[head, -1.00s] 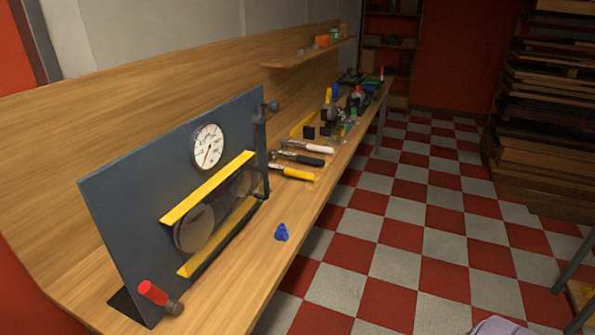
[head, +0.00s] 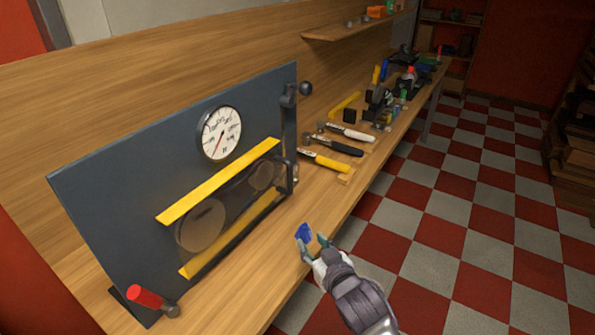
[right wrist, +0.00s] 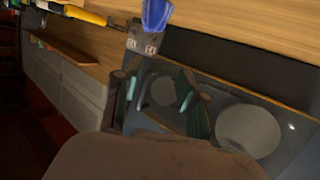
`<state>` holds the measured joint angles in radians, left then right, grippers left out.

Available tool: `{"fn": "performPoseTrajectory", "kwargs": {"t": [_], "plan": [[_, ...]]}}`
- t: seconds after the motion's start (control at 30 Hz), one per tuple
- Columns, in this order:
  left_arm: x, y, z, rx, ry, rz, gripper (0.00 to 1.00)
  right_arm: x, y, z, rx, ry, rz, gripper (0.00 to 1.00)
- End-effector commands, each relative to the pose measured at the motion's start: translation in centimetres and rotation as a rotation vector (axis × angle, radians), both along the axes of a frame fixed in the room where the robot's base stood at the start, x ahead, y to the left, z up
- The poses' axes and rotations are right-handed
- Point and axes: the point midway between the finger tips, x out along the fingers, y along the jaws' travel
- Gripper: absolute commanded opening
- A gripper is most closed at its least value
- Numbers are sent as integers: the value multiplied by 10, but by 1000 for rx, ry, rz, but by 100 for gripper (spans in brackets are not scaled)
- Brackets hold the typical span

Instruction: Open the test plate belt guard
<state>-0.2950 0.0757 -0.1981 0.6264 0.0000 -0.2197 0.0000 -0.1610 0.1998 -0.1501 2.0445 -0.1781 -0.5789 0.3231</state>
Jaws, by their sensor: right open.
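The dark test plate (head: 110,190) stands upright on the bench, with a round gauge (head: 219,134). The belt guard (head: 237,201) is a see-through cover with yellow strips (head: 225,182) above and below; two round pulleys show through it. It lies against the plate and looks closed. A dark bar-like handle (head: 289,181) is at its right end. My right gripper (head: 313,243) is open and empty, in front of the plate near the bench's front edge, apart from the guard. The right wrist view shows its fingers (right wrist: 162,98) with the pulleys behind them. My left gripper is not in view.
Hammers (head: 330,162) and clutter lie to the plate's right. The floor right of the bench is clear.

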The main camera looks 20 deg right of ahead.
Motion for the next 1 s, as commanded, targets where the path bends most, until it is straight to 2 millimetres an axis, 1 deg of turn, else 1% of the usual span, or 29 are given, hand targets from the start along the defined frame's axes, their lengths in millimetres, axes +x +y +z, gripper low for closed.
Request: {"fn": "performPoseTrajectory", "kwargs": {"t": [0.03, 0.07, 0.1, 0.17, 0.2, 0.3, 0.37, 0.47, 0.57, 0.8, 1.0], "plan": [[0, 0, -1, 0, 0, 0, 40, 6, 0, 17, 4, -50, 5, 41], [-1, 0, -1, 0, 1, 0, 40, 9, 1, 27, 8, -81, 8, 41], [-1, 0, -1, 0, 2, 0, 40, 13, 2, 42, 15, -123, 14, 41], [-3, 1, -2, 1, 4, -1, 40, 16, 3, 57, 22, -169, 21, 41], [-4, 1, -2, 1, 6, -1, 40, 19, 4, 71, 28, -208, 27, 41], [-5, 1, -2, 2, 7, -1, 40, 23, 6, 89, 35, -260, 36, 41], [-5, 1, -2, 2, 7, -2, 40, 26, 6, 92, 38, -269, 37, 41], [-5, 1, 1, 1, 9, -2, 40, 38, 7, 93, 39, -270, 37, 41], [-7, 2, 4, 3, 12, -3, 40, 56, 8, 94, 38, -270, 37, 41], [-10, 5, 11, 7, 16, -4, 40, 108, 12, 94, 37, -268, 36, 41], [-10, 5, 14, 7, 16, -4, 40, 142, 15, 92, 38, -266, 37, 41]]}}
